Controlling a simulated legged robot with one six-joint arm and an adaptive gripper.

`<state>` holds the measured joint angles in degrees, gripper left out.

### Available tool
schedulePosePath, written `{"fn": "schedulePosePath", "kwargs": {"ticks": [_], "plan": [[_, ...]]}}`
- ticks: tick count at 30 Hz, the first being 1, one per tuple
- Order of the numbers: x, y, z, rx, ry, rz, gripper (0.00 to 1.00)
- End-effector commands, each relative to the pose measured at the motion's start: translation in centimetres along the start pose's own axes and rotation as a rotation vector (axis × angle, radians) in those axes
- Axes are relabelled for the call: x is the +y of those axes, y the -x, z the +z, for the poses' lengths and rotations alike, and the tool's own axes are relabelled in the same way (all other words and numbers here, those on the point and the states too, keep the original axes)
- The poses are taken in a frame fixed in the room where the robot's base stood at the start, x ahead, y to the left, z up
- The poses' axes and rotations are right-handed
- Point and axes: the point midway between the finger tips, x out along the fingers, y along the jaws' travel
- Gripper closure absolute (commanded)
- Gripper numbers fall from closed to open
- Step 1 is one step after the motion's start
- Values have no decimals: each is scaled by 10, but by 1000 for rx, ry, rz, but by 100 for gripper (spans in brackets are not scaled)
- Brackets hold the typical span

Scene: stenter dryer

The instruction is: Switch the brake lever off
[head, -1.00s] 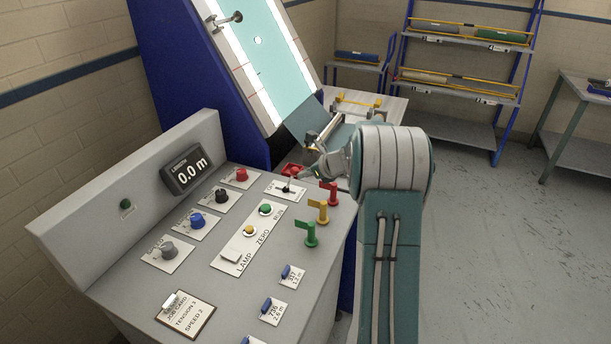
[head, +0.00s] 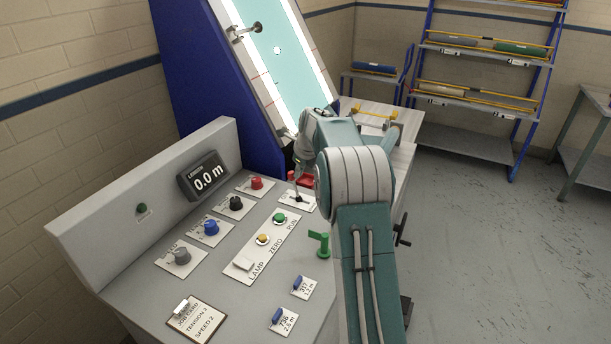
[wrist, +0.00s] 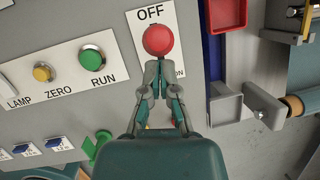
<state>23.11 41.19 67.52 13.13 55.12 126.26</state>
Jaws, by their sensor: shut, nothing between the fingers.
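The brake lever's red ball knob (wrist: 157,40) shows in the wrist view just below the OFF label on its white plate (wrist: 139,17). The end of an ON label shows lower right on that plate. My gripper (wrist: 158,68) is shut and empty, its fingertips at the knob's lower, ON-side edge; I cannot tell whether they touch. The ball overlaps the OFF end in this view, but the lever's stem and pivot are hidden.
A red tray (wrist: 225,108) lies right of the lever plate. Green RUN (wrist: 92,57) and yellow ZERO (wrist: 43,71) buttons sit left. A green flag-shaped handle (head: 319,243) stands on the console near my arm. A metal bracket (wrist: 264,104) juts out at the right.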

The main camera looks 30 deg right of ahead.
Motion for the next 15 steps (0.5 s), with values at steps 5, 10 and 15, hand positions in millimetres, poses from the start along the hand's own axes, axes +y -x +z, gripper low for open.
{"fn": "schedulePosePath", "kwargs": {"ticks": [5, 10, 15], "plan": [[2, -4, 9, 88, 14, -12, 100], [3, -6, 14, 83, 12, -11, 100], [3, -7, 16, 83, 11, -10, 100]]}}
